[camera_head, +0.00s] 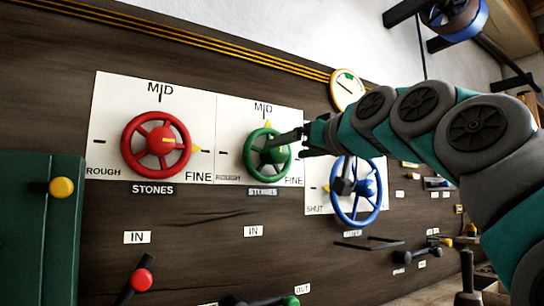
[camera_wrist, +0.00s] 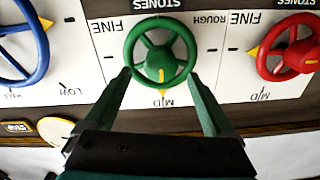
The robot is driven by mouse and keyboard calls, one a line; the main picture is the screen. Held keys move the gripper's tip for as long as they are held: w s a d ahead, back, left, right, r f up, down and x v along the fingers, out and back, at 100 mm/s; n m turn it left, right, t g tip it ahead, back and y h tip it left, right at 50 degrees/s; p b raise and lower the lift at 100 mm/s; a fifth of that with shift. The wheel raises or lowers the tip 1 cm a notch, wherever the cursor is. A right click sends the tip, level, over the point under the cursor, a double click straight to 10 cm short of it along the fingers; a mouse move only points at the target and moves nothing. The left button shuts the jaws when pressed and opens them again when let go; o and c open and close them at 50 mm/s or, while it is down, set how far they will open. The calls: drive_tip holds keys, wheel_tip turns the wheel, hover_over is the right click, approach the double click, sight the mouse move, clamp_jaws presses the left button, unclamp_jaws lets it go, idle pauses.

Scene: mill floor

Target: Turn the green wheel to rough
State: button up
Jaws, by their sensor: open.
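The green wheel (camera_head: 268,155) is on a white plate on the dark wooden panel. MID is at its top, ROUGH at lower left and FINE at lower right. Its yellow pointer (camera_head: 268,124) points up at MID. In the wrist view, which is upside down, the green wheel (camera_wrist: 160,62) is in the centre. My gripper (camera_wrist: 158,77) is open, with one finger on each side of the wheel near its MID side. Whether the fingers touch the rim cannot be told. In the head view my gripper (camera_head: 300,136) reaches in from the right.
A red wheel (camera_head: 156,146) on the left has its pointer at FINE. A blue wheel (camera_head: 356,191) is close on the right, below my arm. A round gauge (camera_head: 347,89) is above it. A green box (camera_head: 40,225) with a yellow knob and several levers are also on the panel.

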sight(272, 153)
drive_tip(key=p+x, duration=0.1)
drive_tip(key=x, duration=0.6)
drive_tip(key=shift+w+a+f, duration=0.1)
drive_tip(key=shift+w+a, duration=0.05)
drive_tip(key=c, duration=1.4)
drive_tip(key=shift+o, duration=0.2)
drive_tip(key=shift+n+b, duration=0.85)
drive_tip(key=shift+n, duration=1.55)
